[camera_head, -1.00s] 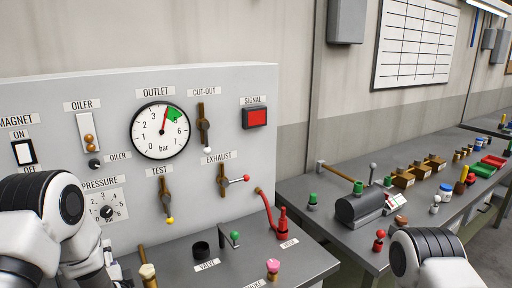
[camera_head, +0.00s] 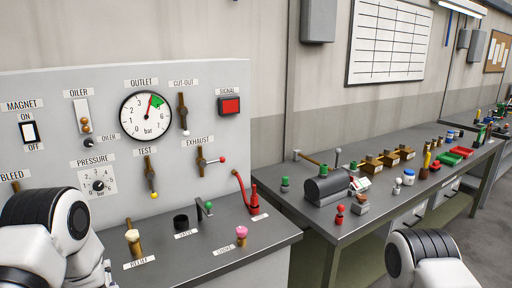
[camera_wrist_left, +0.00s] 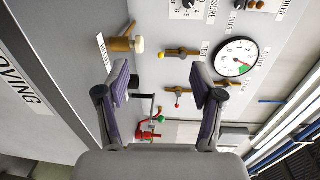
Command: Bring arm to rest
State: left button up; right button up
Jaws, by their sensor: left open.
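My left arm (camera_head: 50,235) comes in at the lower left in the head view, in front of the panel's lower left part. In the left wrist view my left gripper (camera_wrist_left: 163,84) is open, with its two dark fingers apart and nothing between them. The relief valve (camera_wrist_left: 125,44) with its pale knob shows beyond the upper left finger. My right arm (camera_head: 425,258) shows at the lower right edge of the head view; its gripper is out of view.
The grey control panel (camera_head: 70,80) carries a gauge (camera_head: 146,113), levers and labels. Its ledge bears the relief knob (camera_head: 132,236), a pink-topped choke knob (camera_head: 241,233) and a red valve (camera_head: 253,198). A long workbench (camera_head: 290,205) with several parts stands to the right.

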pick_arm(q)
jog(key=s+d+f+n+g+h+b, duration=0.1)
jog(key=s+d+f+g+h+b, duration=0.25)
jog(key=s+f, duration=0.8)
jog(key=s+d+f+n+g+h+b, duration=0.1)
jog(key=s+d+f+g+h+b, duration=0.15)
jog(key=s+d+f+g, duration=0.85)
jog(key=s+a+f+n+h, duration=0.1)
jog(key=s+f+n+h, duration=0.2)
jog(key=s+f+n, duration=0.3)
jog(key=s+n, duration=0.4)
jog(key=s, duration=0.2)
jog(key=shift+s+n, duration=0.35)
jog(key=shift+n, duration=0.05)
